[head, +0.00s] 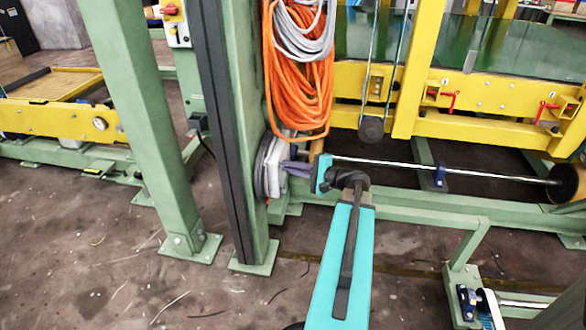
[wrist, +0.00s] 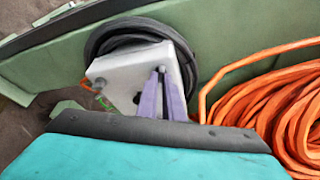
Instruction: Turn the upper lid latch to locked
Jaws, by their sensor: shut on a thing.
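A pale grey box (head: 271,168) is mounted low on the green post, with black cable coiled behind it. In the wrist view the box (wrist: 122,70) shows its lid face, tilted in the picture. My gripper (head: 284,165) reaches it from the right with purple fingers. In the wrist view the fingers of my gripper (wrist: 161,70) come together at the upper right part of the lid, shut on a small latch there. The fingertips hide most of that latch, so its turn position cannot be told. A dark round spot (wrist: 137,98) shows lower on the lid, partly beside the fingers.
Orange cable (head: 292,90) hangs in a thick coil just above and beside the box, close to my arm. A grey cable (head: 303,35) hangs over it. Green posts (head: 150,130) stand left. A metal rod (head: 400,166) and yellow frame (head: 470,125) lie right.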

